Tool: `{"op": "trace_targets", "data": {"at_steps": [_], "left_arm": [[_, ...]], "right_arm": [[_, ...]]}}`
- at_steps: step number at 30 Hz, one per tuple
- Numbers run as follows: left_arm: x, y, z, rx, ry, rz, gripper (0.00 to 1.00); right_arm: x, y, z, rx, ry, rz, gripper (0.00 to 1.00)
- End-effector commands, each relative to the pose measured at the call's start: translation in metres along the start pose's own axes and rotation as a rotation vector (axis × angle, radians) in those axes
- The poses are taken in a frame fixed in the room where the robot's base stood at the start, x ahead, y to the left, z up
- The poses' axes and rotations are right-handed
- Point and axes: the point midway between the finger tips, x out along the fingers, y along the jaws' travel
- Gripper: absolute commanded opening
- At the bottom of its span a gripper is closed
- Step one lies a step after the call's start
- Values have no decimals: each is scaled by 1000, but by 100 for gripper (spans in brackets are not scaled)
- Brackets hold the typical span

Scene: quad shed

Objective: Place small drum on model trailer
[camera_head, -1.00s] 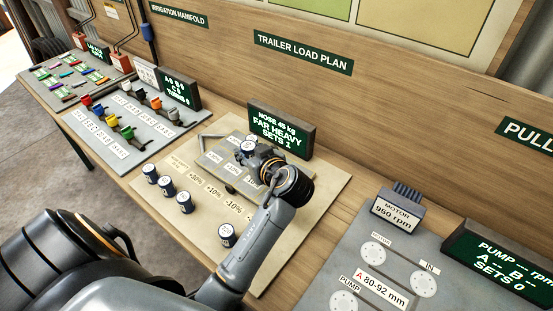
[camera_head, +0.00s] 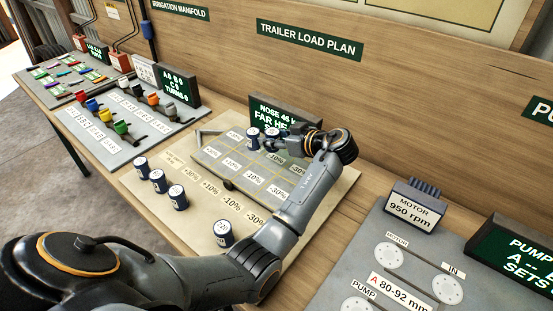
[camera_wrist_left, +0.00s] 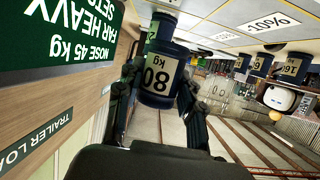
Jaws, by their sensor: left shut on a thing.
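The model trailer (camera_head: 230,165) is a grey gridded bed with percentage labels, lying on a beige board. My left gripper (camera_head: 271,143) is at its far edge, in front of the green sign. In the left wrist view the gripper (camera_wrist_left: 158,90) is shut on a small dark blue drum labelled 80 kg (camera_wrist_left: 158,78). The held drum (camera_head: 272,133) is partly hidden by the fingers in the head view. Another small drum (camera_head: 253,138) stands on the trailer just left of it. Whether the held drum touches the bed is unclear. My right gripper is not in view.
Several other drums stand on the beige board in front of the trailer, one (camera_head: 178,197) near its left part and one (camera_head: 223,232) near my arm. The green load sign (camera_head: 262,113) is close behind the gripper. A pump panel (camera_head: 375,240) lies right.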

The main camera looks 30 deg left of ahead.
Motion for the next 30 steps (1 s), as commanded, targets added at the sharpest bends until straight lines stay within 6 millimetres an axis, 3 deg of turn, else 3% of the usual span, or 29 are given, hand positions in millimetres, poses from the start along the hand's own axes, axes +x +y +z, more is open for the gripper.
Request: {"op": "trace_targets", "data": {"at_steps": [1,8,15,27,28,30], "left_arm": [[3,4,6,-1,1,1,3],[5,10,11,-1,1,2,3],[17,14,41,2,0,1,3],[19,14,46,0,0,2,3],[18,14,44,0,-1,2,43],[18,14,44,1,-1,2,58]], "right_arm": [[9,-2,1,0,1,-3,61],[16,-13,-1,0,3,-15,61],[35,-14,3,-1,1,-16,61],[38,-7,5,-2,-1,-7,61],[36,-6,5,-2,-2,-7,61],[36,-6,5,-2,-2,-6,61]]}}
